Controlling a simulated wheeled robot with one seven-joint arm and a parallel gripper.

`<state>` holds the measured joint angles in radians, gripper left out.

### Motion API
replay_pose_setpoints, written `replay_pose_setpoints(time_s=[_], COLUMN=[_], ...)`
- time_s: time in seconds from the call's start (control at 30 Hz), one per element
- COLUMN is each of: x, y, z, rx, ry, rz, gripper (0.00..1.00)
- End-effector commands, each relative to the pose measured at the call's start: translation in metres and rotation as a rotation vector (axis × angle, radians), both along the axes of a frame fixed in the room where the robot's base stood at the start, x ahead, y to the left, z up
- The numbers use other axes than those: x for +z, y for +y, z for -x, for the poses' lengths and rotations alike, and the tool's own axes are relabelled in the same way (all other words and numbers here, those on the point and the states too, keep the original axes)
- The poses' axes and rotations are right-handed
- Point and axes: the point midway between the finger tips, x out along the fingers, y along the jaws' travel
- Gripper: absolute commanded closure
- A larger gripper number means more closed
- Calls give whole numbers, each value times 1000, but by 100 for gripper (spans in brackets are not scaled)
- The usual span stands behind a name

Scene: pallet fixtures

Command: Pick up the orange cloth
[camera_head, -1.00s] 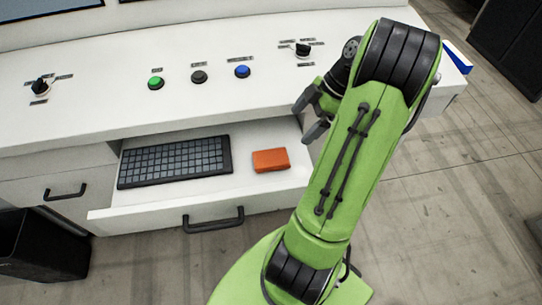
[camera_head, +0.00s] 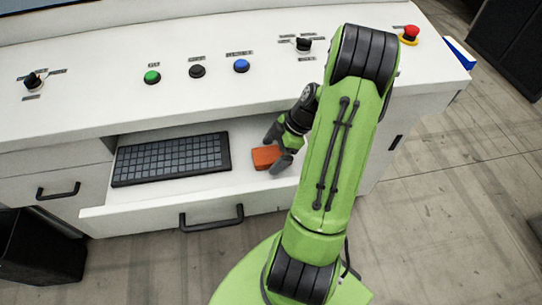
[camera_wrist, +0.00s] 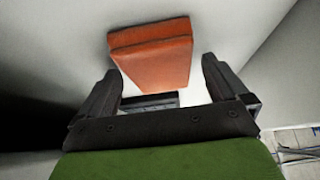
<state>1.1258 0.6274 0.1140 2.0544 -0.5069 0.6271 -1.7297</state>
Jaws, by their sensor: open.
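The orange cloth (camera_head: 264,157) is a small folded block lying in the open white drawer, to the right of the keyboard. My gripper (camera_head: 276,150) is at the cloth's right side in the head view, with its fingers apart. In the wrist view, the cloth (camera_wrist: 152,52) is ahead of my open gripper (camera_wrist: 160,80), roughly in line with the gap between the two dark fingers. I cannot tell whether either finger touches the cloth. Part of the cloth's right end is hidden by my gripper in the head view.
The open drawer (camera_head: 150,208) also holds a black keyboard (camera_head: 170,160). Above is the white desk top with a green button (camera_head: 152,77), a black button (camera_head: 197,71), a blue button (camera_head: 241,66) and a red button (camera_head: 410,33). A dark bin (camera_head: 40,250) stands at the lower left.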

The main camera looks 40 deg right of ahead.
Motion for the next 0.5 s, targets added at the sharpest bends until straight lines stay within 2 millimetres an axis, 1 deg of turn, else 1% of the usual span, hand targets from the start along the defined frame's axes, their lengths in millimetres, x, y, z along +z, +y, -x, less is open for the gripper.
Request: replay_pose_setpoints(time_s=[0.37, 0.5], x=[-2, -1], y=[-1, -1], z=[0, 0], rx=[-1, -1], ry=[1, 1], rz=[1, 1], gripper=[0, 21])
